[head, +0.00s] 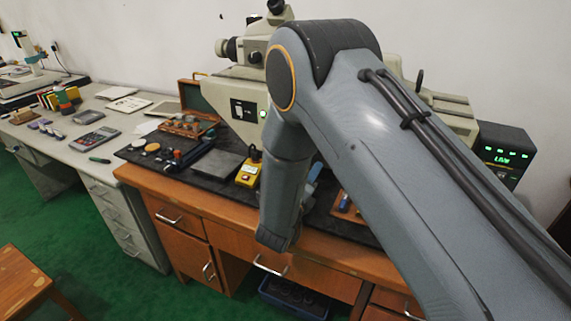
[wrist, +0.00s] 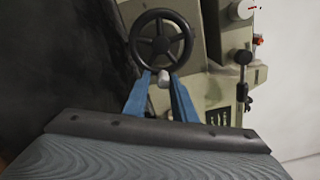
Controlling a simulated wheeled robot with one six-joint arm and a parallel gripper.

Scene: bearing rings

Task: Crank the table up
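A black spoked handwheel (wrist: 161,40) is on the side of a pale green machine in the wrist view. A small whitish crank knob (wrist: 164,78) is at the rim's near side. My gripper (wrist: 160,76) has its two blue fingers apart, with the knob in the space between the tips. Narrow gaps seem to show beside the knob; whether a finger touches it is unclear. In the head view, the machine (head: 450,110) stands on the desk. My arm hides the handwheel there, and only a bit of blue gripper (head: 314,176) shows.
The wooden desk (head: 190,192) has a dark mat with a yellow control box (head: 249,170), a grey plate (head: 217,163) and a wooden case (head: 190,122). A display box (head: 504,152) is at the right. A stool (head: 28,285) stands on the green floor at front left.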

